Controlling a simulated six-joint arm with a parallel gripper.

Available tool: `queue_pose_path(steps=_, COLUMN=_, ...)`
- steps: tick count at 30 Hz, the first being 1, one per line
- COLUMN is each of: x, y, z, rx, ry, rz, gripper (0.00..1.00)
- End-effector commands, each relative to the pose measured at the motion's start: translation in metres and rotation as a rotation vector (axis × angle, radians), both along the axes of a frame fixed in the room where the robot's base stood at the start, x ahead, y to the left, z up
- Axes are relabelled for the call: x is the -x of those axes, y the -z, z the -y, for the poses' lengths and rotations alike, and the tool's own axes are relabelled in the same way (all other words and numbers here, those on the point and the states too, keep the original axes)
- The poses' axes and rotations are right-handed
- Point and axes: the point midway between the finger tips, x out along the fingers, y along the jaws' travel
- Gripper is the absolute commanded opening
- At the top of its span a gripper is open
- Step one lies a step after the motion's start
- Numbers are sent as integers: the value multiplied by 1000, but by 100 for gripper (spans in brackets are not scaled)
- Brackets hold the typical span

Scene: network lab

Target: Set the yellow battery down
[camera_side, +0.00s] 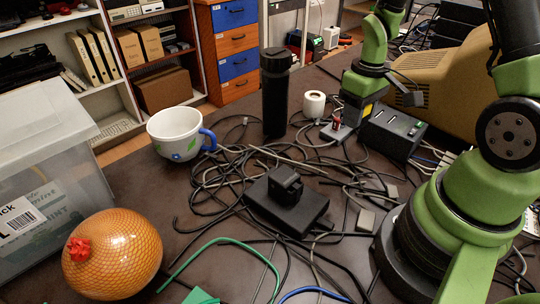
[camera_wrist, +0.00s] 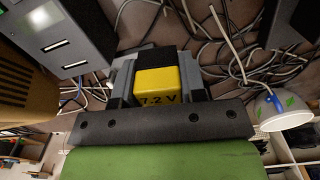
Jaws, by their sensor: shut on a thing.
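The yellow battery (camera_wrist: 157,86), marked 7.2 V and with a black part beyond the yellow, sits between the two grey fingers of my gripper (camera_wrist: 158,66) in the wrist view. The fingers are shut on its sides. In the side view my gripper (camera_side: 358,104) hangs down at the back right of the dark table, and a small patch of the yellow battery (camera_side: 368,109) shows at it. The battery's lower end is hidden, so I cannot tell whether it touches the table.
A grey power box (camera_side: 392,133) stands close to my gripper. A mug (camera_side: 178,135), an orange ball (camera_side: 115,255) and a black device (camera_side: 287,203) stand further off.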

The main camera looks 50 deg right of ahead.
Motion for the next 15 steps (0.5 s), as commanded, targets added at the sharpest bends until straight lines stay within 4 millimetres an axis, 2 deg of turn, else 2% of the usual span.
queue_pose_path(steps=5, x=-7, y=-7, z=-9, rx=2, ry=-14, rz=4, gripper=13)
queue_pose_path(steps=8, x=-19, y=-20, z=-28, rx=4, ry=-39, rz=7, gripper=13)
queue_pose_path(steps=13, x=-45, y=-52, z=-86, rx=4, ry=-145, rz=10, gripper=13)
queue_pose_path(steps=15, x=-59, y=-63, z=-114, rx=4, ry=-259, rz=8, gripper=13)
